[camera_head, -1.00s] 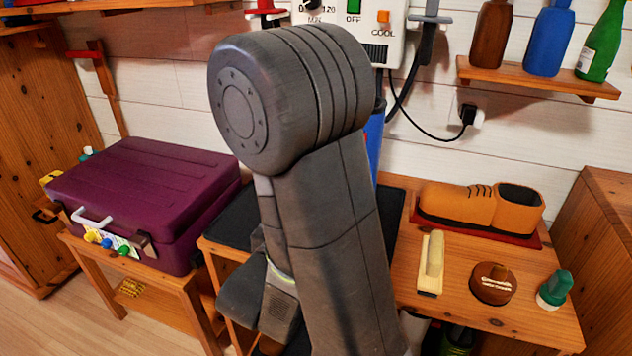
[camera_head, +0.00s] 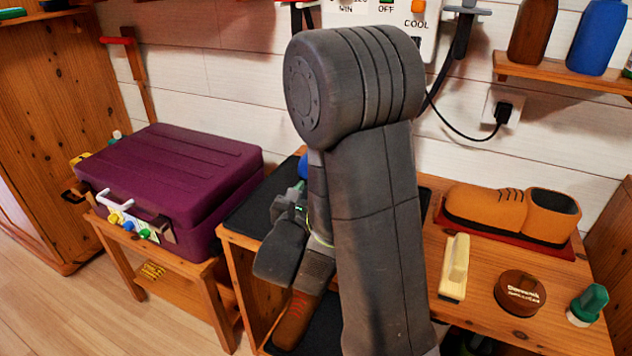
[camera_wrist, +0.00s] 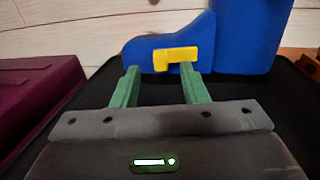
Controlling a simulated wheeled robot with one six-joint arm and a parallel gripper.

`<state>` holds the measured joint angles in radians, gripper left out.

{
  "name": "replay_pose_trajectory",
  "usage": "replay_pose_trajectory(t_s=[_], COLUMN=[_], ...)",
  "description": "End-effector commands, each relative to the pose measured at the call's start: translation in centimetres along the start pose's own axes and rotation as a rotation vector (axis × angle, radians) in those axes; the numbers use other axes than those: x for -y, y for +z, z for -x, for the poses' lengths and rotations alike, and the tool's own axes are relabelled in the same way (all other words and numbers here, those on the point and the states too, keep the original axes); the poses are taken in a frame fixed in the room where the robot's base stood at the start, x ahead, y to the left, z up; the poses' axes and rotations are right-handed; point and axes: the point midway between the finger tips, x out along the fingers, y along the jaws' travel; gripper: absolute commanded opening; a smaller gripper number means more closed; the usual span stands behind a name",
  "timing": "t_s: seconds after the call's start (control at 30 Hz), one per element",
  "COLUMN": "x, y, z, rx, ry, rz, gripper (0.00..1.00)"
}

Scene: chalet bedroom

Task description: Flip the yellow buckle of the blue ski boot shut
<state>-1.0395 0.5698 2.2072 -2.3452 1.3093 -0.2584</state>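The blue ski boot (camera_wrist: 225,38) stands on a black mat in the wrist view, its toe to the left and its shaft cut off by the top edge. Its yellow buckle (camera_wrist: 177,56) is an L-shaped piece low on the near side; I cannot tell how far it is turned. My gripper (camera_wrist: 160,80) has two green fingers, open and apart with nothing between them. They point at the boot just below the buckle; contact is not clear. In the head view my arm hides most of the boot, with only a blue bit (camera_head: 304,167) showing near my gripper (camera_head: 298,192).
A purple suitcase (camera_head: 170,175) stands on a low table to the left. The black mat (camera_head: 250,217) lies on the wooden bench. To the right are an orange shoe (camera_head: 510,212), a cream-handled brush (camera_head: 455,268), a brown tin (camera_head: 520,293) and a green-topped jar (camera_head: 588,304).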

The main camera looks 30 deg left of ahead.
Motion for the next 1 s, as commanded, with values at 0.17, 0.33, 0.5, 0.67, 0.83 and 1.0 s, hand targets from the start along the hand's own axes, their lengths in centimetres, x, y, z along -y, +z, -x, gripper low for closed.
replay_pose_trajectory(t_s=[0.17,0.33,0.5,0.67,0.83,1.0], x=[0.1,0.0,0.0,0.0,0.0,0.0], y=[0.0,0.0,0.0,0.0,0.0,0.0], z=[-2.9,-4.5,-5.0,-5.0,-4.9,-4.9], rx=[0.002,0.001,0.0,0.0,0.0,0.001], ry=[-0.003,-0.002,0.0,0.0,0.0,0.0], rz=[-0.002,-0.001,0.0,0.0,0.0,-0.001], gripper=[0.4,0.4,0.4,0.4,0.14,0.0])
